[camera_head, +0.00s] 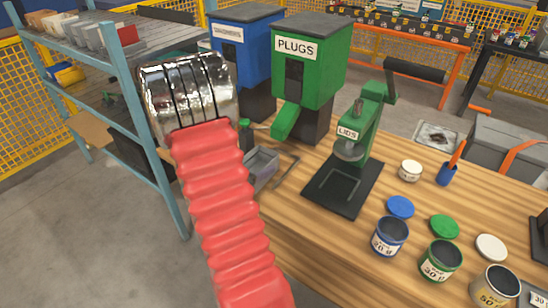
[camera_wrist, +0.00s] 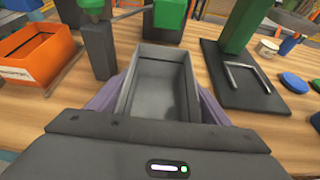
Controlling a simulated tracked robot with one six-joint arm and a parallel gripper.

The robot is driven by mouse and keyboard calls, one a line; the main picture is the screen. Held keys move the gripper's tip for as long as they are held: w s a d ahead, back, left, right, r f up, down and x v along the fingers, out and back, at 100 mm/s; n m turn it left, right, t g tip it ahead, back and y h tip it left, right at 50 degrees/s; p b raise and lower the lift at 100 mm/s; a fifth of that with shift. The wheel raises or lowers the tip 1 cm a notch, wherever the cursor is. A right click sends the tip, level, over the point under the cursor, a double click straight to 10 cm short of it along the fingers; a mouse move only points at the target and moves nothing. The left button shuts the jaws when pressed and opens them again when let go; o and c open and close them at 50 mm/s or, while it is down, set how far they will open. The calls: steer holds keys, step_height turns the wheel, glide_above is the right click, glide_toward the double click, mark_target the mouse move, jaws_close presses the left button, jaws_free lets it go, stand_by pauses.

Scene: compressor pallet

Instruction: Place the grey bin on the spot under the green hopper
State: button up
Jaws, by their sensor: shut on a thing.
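The grey bin (camera_head: 262,167) is a narrow open-topped box beside the bench edge in the head view, partly hidden by my red arm. In the wrist view the bin (camera_wrist: 160,85) looks empty, and my gripper (camera_wrist: 157,98) is shut on it, with purple fingers at its sides. The green hopper (camera_head: 312,68), marked PLUGS, stands behind the bin; its chute (camera_head: 285,120) slopes down toward the bin's side. I cannot tell whether the bin touches the bench.
A green lid press (camera_head: 362,125) on a black base stands right of the bracket. A blue hopper (camera_head: 245,45) stands left of the green one. Tins (camera_head: 389,237) and lids are at the right. An orange bin (camera_wrist: 35,55) is left in the wrist view. A shelf (camera_head: 125,60) stands left.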

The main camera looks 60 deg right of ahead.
mark_target(268, 151)
steer(key=d, duration=0.3)
steer(key=s+d, duration=0.1)
steer(key=d, duration=0.5)
steer(key=shift+s, duration=0.2)
steer(key=shift+d, duration=0.15)
steer(key=shift+s+d, duration=0.1)
steer(key=shift+d, duration=0.25)
steer(key=shift+d+f, duration=0.15)
steer(key=shift+f, duration=0.7)
steer(key=shift+d+f, duration=0.15)
steer(key=shift+f, duration=0.7)
steer(key=shift+f, duration=0.15)
steer(key=o, duration=1.1)
